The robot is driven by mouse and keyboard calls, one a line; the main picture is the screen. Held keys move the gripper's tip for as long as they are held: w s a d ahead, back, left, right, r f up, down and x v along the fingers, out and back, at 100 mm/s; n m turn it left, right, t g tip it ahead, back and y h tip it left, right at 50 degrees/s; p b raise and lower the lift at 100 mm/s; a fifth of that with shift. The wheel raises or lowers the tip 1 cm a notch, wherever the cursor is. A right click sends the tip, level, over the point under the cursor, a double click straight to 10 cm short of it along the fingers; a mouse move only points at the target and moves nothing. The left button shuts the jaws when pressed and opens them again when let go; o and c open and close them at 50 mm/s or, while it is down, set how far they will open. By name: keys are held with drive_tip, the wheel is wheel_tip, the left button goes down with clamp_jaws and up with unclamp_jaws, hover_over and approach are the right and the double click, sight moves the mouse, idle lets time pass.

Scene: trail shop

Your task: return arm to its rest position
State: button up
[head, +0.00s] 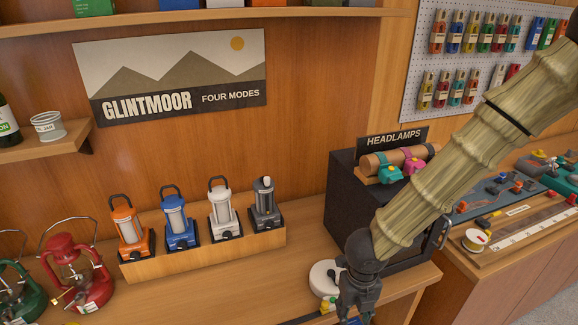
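My arm (460,150) reaches in from the upper right and slants down to the left across the view. My gripper (352,312) is dark and points down at the counter's front edge, near the bottom of the view. Its fingertips are small, dark and close to the frame's lower edge, so I cannot tell whether they are apart or closed. I see no object clearly held in it. A round white object (322,279) lies on the counter just left of the gripper, partly hidden behind it.
Several lanterns stand on a wooden riser (205,262). A red lantern (77,275) stands at left. A black cabinet (345,195) with headlamps (390,172) on top stands close behind my arm. Small yellow and green pieces (328,304) lie beside the gripper. A fishing-tackle counter (520,250) is at right.

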drive_tip(key=s+d+f+n+h+b, duration=0.1)
drive_tip(key=s+d+f+n+b, duration=0.25)
drive_tip(key=f+n, duration=0.55)
drive_tip(key=s+d+f+n+h+b, duration=0.15)
drive_tip(key=d+f+n+b, duration=0.35)
drive_tip(key=f, duration=0.7)
drive_tip(key=s+a+f+n+y+b, duration=0.1)
drive_tip(key=s+f+n+b, duration=0.4)
drive_tip(key=s+f+n, duration=0.9)
wheel_tip(320, 180, down, 2)
drive_tip(key=n+y, duration=0.1)
drive_tip(key=n, duration=0.5)
drive_tip(key=shift+s+f+y, duration=0.25)
drive_tip(key=shift+y, duration=0.1)
